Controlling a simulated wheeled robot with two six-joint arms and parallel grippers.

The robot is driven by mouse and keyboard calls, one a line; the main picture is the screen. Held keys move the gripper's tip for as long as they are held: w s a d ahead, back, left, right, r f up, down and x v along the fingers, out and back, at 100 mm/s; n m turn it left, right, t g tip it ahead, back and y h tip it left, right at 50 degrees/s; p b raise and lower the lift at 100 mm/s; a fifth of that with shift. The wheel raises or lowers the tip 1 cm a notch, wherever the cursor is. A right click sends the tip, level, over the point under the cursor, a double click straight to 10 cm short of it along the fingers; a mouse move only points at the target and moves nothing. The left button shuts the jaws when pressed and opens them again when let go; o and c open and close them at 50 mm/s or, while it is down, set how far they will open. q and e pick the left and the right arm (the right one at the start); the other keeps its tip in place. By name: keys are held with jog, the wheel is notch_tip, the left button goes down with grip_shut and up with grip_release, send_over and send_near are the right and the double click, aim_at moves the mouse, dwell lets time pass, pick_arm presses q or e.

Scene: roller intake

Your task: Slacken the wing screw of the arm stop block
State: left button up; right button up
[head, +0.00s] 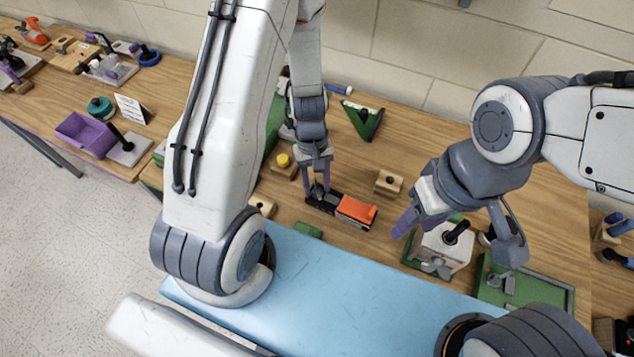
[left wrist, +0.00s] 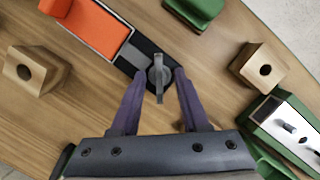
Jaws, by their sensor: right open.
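The stop block is a dark block (head: 325,202) at one end of the orange arm piece (head: 357,210). In the left wrist view, a grey wing screw (left wrist: 158,75) stands on the block (left wrist: 150,55), beside the orange piece (left wrist: 90,27). My left gripper (head: 318,180) points down over the screw. Its purple fingers (left wrist: 160,88) are open, one on each side of the wing, with gaps visible. My right gripper (head: 408,220) is open and apart from the block, near a white box with a black knob; its second finger is hard to make out.
Wooden blocks with holes (head: 388,183) stand close by, also in the left wrist view (left wrist: 258,68). A green part (head: 308,230) lies in front of the block. The white box (head: 440,250) stands to the right. A blue surface (head: 340,285) lies in front.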

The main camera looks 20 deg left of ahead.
pick_arm(q)
jog(key=shift+r, duration=0.1)
jog(key=p+v, duration=0.7)
jog(key=shift+w, duration=0.1)
jog(key=shift+d, duration=0.1)
dwell(0.4)
jog(key=s+d+r+m+t+b, duration=0.1)
jog(key=s+d+r+m+b, duration=0.3)
jog(key=d+r+m+b, duration=0.5)
jog(key=s+d+r+m+t+b, duration=0.1)
jog(key=s+d+r+m+b, duration=0.1)
jog(key=s+m, duration=0.4)
jog(key=s+d, duration=0.1)
jog(key=s, duration=0.3)
jog(key=shift+s+y+b, duration=0.15)
jog(key=shift+y+b, duration=0.2)
jog(key=shift+y, duration=0.05)
